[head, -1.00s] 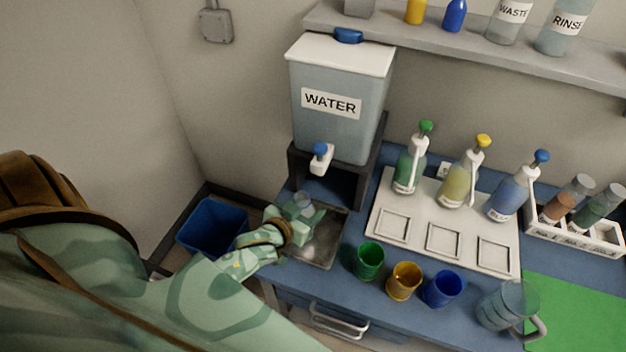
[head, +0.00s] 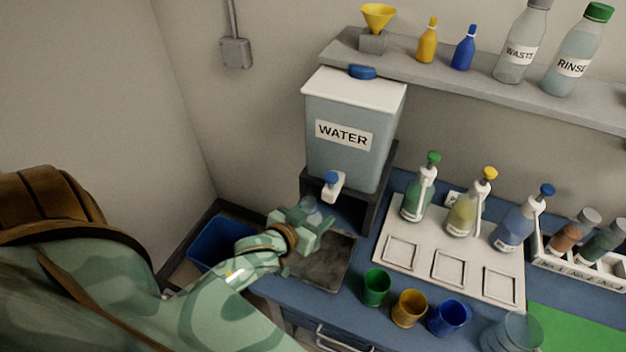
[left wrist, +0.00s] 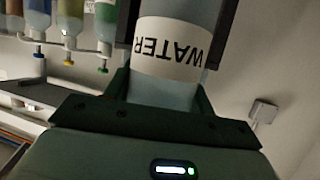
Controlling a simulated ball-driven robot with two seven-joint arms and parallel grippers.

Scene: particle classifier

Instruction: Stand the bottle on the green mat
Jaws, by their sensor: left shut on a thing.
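My left gripper (head: 312,226) is shut on a clear bottle (head: 310,208), which is mostly hidden by the gripper in the head view. In the left wrist view the bottle (left wrist: 168,50) is between the gripper's dark fingers (left wrist: 155,115), with a white WATER label that reads upside down there. The gripper is above the dark tray by the water tank, below and left of the tank's tap. The green mat (head: 575,335) is at the bottom right of the head view, far from the gripper and partly cut off. My right gripper is not in view.
The water tank (head: 350,120) stands behind the tray (head: 325,268). Green (head: 376,288), yellow (head: 408,309) and blue (head: 447,318) cups and a clear jug (head: 510,335) line the front edge. Pump bottles stand behind on a white board (head: 425,272). A blue bin (head: 215,243) is left.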

